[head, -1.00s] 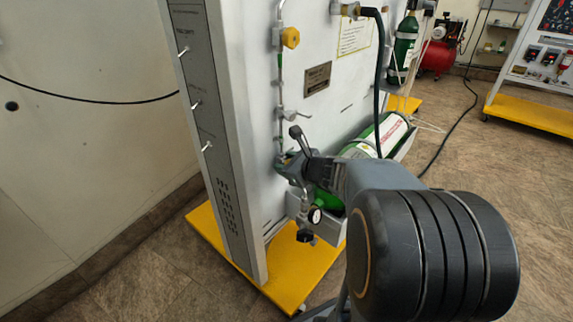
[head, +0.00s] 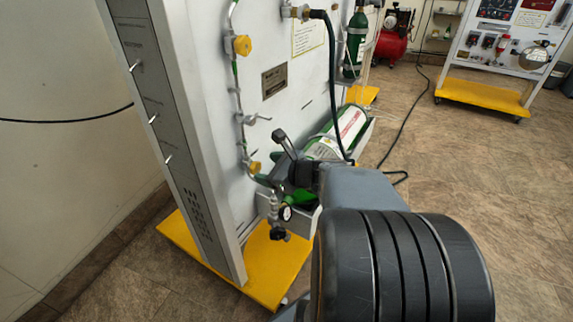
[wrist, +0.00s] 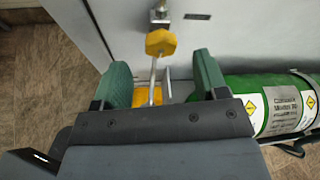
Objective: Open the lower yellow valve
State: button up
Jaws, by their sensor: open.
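The lower yellow valve (head: 254,167) is a small yellow knob on the pipe at the front of the grey panel. It also shows in the wrist view (wrist: 160,42), top centre, as a faceted yellow knob. My gripper (wrist: 160,78) is open, with a green-padded finger on either side of the picture. The knob lies ahead of the fingertips and roughly midway between them, with no contact seen. In the head view my gripper (head: 266,168) is beside the knob, and my wrist partly hides the fingers.
An upper yellow valve (head: 242,45) sits higher on the same pipe. A gauge (head: 286,213) and black knob (head: 279,234) hang below the gripper. A green cylinder (wrist: 262,98) lies at right in the wrist view. A yellow base (head: 272,268) juts out below.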

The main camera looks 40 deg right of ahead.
jog(key=p+v, duration=0.2)
jog(key=v, duration=0.4)
jog(key=shift+s, duration=0.35)
jog(key=shift+d+r, duration=0.1)
jog(key=shift+r, duration=0.1)
